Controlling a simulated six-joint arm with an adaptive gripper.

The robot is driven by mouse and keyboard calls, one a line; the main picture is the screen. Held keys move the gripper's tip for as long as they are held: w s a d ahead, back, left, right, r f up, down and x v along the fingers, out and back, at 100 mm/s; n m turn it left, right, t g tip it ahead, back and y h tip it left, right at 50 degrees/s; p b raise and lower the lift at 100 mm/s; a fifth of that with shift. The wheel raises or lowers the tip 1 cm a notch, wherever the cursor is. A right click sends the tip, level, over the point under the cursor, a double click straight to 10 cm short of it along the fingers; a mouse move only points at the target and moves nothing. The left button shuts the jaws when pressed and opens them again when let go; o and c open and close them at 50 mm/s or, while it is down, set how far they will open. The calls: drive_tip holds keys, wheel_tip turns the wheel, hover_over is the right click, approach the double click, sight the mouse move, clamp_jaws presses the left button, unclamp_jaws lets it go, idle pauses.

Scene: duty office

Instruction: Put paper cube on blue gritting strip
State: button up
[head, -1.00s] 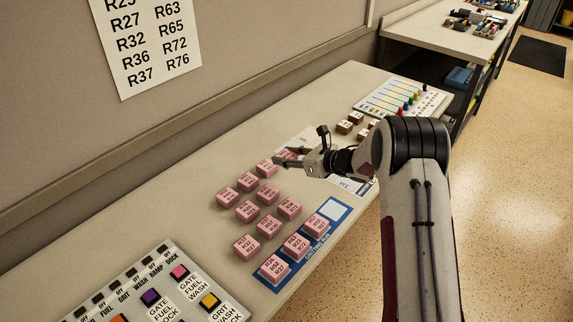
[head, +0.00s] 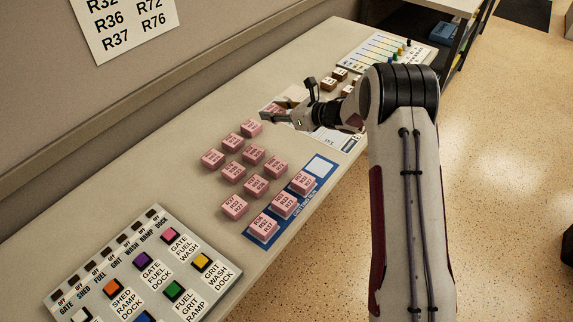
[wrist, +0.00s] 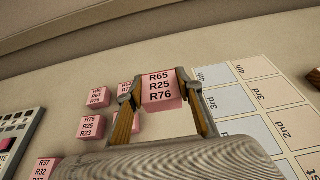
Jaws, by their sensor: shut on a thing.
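My gripper (head: 277,117) is shut on a pink paper cube (wrist: 160,91) marked R65 R25 R76, which sits between both fingertips in the wrist view. In the head view the fingers partly hide this cube, beyond the loose cubes; I cannot tell if it is clear of the table. The blue gritting strip (head: 321,180) lies near the table's front edge, nearer the camera than my gripper. It bears three pink cubes (head: 283,205) in a row and a bare white square (head: 320,166) at its far end.
Several loose pink cubes (head: 233,172) stand left of the strip. A button panel (head: 140,270) lies at the near end. A white card with a printed grid (wrist: 255,98) lies right of the held cube in the wrist view. Brown blocks (head: 329,84) and a coloured-peg board (head: 385,52) are farther back.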

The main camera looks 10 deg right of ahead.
drive_tip(key=d+r, duration=0.1)
drive_tip(key=d, duration=0.5)
hover_over(320, 167)
drive_tip(key=shift+a+f, duration=0.1)
drive_tip(key=shift+f, duration=0.3)
drive_tip(key=shift+f, duration=0.1)
drive_tip(key=shift+f, duration=3.05)
drive_tip(key=shift+f, duration=0.1)
drive_tip(key=shift+f, duration=1.8)
drive_tip(key=shift+f, duration=0.1)
